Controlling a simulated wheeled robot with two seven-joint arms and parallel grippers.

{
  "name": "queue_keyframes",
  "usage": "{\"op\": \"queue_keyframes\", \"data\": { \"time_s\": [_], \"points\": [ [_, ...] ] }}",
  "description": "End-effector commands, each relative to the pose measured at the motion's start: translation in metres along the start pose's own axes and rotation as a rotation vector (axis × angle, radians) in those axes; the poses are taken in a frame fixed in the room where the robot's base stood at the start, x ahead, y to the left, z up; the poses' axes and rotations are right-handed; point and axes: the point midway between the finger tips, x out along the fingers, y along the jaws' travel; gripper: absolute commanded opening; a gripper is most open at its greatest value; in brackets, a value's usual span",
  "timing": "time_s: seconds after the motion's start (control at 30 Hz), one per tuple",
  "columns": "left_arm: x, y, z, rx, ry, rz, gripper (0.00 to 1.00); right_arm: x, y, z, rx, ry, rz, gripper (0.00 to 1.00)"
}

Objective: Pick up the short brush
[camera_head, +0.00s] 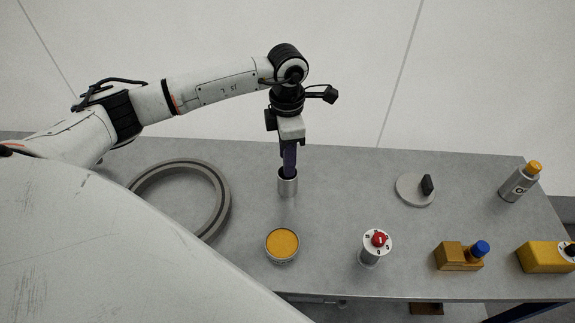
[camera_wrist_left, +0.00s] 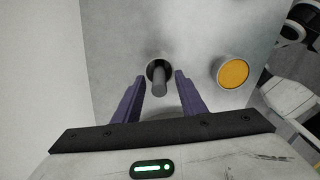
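The short brush shows in the left wrist view as a grey rounded handle (camera_wrist_left: 159,86) standing in a round metal cup; its lower part is hidden inside. The cup (camera_head: 288,188) stands on the grey table, and its dark mouth also shows in the left wrist view. My left gripper (camera_head: 289,172) points down over the cup. In the left wrist view its two purple fingers (camera_wrist_left: 158,88) are open, one on each side of the handle, with visible gaps. In the head view the fingers hide the handle. My right gripper is not in view.
A tin of yellow-orange stuff (camera_head: 282,245) stands in front of the cup. A grey ring (camera_head: 222,205) lies to the left. To the right are a red-knobbed dial (camera_head: 377,243), a disc with a black handle (camera_head: 409,194), a yellow block with blue knob (camera_head: 455,257) and a bottle (camera_head: 517,185).

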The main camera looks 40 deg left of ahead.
Motion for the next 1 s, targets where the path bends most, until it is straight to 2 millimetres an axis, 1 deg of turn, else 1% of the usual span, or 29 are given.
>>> {"op": "queue_keyframes", "data": {
  "time_s": [0.03, 0.13, 0.37, 0.5, 0.6, 0.87, 0.97, 1.0],
  "points": [
    [0.006, 0.000, 0.000, -0.001, 0.000, -0.001, 0.38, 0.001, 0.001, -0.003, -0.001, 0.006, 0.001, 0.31],
    [0.013, 0.000, 0.001, 0.000, -0.001, 0.001, 0.38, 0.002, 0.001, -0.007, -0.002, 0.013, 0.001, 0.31],
    [0.013, 0.000, 0.001, 0.000, -0.002, 0.001, 0.38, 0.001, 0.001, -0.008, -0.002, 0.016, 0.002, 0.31],
    [0.013, 0.000, 0.001, 0.000, -0.001, 0.001, 0.14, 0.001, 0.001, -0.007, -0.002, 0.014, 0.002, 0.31],
    [0.013, 0.000, 0.001, 0.000, -0.001, 0.001, 0.00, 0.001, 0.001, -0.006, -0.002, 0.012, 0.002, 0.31],
    [0.012, 0.001, 0.001, 0.000, -0.002, 0.001, 0.00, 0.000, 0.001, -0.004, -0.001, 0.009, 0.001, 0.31],
    [0.004, 0.001, 0.001, 0.000, -0.003, 0.003, 0.00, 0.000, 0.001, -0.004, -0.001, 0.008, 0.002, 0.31],
    [-0.002, 0.001, 0.001, 0.000, -0.004, 0.003, 0.00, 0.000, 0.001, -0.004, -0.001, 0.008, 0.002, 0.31]
  ]
}}
